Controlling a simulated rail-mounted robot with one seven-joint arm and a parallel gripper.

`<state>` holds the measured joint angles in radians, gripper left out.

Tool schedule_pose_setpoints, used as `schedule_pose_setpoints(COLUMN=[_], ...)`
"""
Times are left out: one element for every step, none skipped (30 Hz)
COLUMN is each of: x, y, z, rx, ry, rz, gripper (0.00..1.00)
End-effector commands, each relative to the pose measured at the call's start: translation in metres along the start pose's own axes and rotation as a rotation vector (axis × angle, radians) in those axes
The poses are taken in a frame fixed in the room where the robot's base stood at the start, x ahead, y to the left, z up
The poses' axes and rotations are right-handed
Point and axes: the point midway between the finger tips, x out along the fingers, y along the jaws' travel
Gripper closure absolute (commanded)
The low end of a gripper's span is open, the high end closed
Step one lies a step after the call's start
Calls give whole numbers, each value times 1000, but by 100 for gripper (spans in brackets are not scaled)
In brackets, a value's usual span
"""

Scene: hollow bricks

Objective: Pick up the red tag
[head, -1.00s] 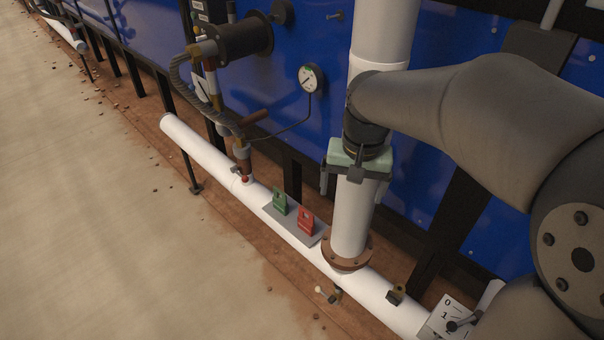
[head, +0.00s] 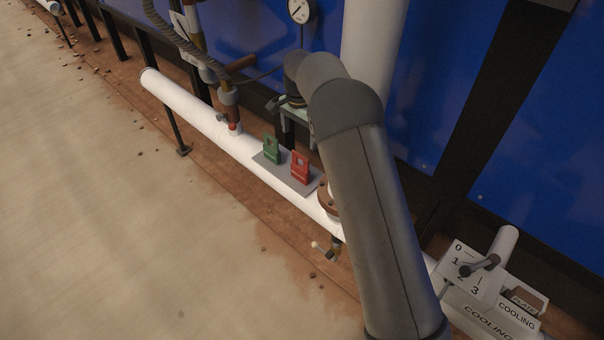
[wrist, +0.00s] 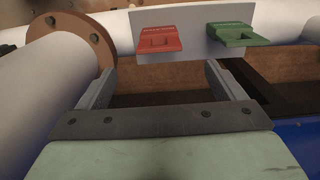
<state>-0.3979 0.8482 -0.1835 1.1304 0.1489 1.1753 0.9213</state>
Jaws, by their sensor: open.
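The red tag (head: 300,167) stands upright on a grey plate (head: 272,163) fixed on the white horizontal pipe. The green tag (head: 272,150) stands to its left on the same plate. In the wrist view the red tag (wrist: 158,40) is at the top middle and the green tag (wrist: 237,34) is to its right. My gripper (wrist: 160,84) is open and empty, its two fingers pointing toward the plate. The red tag lies beyond the fingertips, not between them. In the head view my gripper is behind the tags, partly hidden by my arm.
A white vertical pipe (head: 372,45) with a brown flange (wrist: 72,45) stands close to the gripper. A small valve handle (head: 325,250) sticks out below the pipe. A lever panel marked with numbers (head: 466,272) is at lower right.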

Motion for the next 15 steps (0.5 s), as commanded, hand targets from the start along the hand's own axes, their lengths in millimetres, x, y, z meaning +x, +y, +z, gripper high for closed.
schedule_pose_setpoints(x=[14, 20, 29, 36, 43, 50, 56, 62, 68, 72, 75, 78, 80, 82, 84], y=[1, 1, 1, 1, 1, 1, 1, 1, 1, 1, 1, 1, 1, 0, 0], z=[0, 0, 0, 0, 0, 0, 0, 0, 0, 0, 0, 0, 0, 0, 0], rx=[0, 0, -1, -1, -1, -1, -1, -2, -2, -2, -2, -2, -2, -2, -2], ry=[-2, -2, -2, -2, -2, -1, -1, -2, -1, -1, -1, -1, -1, -1, 0], rz=[4, 4, 4, 4, 4, 3, 3, 3, 3, 2, 2, 1, 1, 0, 0], gripper=[11, 11, 11, 11, 11, 11, 11, 11, 11, 11, 11, 11, 11, 11, 11])
